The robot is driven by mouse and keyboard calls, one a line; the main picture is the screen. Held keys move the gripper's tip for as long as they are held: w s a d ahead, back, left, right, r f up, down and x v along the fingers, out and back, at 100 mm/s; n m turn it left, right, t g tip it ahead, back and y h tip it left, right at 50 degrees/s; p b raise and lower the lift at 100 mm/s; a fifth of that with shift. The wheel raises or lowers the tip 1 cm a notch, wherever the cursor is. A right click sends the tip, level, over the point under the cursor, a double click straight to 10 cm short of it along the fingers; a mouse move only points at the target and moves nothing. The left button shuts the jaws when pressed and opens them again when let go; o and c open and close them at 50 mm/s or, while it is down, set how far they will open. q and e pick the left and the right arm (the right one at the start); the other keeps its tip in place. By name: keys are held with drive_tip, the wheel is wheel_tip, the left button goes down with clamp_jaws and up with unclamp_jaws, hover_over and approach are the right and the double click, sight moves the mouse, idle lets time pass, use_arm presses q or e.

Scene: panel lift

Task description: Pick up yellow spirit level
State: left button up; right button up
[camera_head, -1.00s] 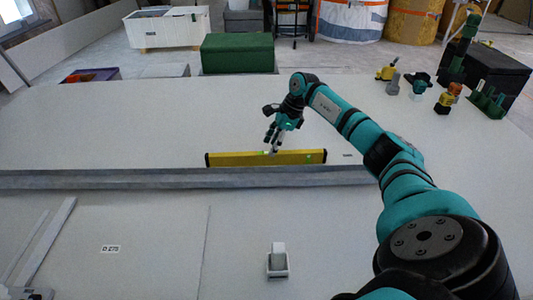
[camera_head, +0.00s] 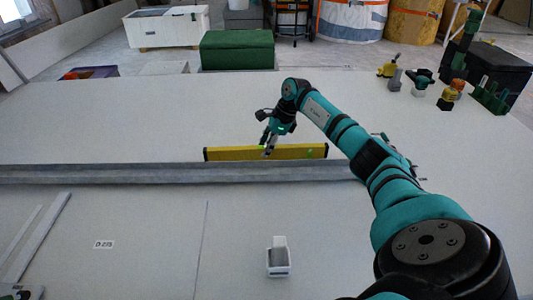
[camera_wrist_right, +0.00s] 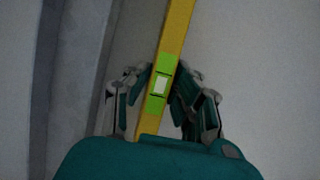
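The long yellow spirit level (camera_head: 300,152) stands on its edge on the pale panel, just behind the grey beam. The level appears to rest at panel height. My left gripper is not in view.
The grey beam (camera_head: 130,174) lies across the panel in front of the level. A small white holder (camera_head: 278,262) stands nearer. Several tools and a black case (camera_head: 500,70) are at the far right. A green box (camera_head: 237,50) is behind. The panel left of the level is clear.

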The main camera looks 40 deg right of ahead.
clamp_jaws()
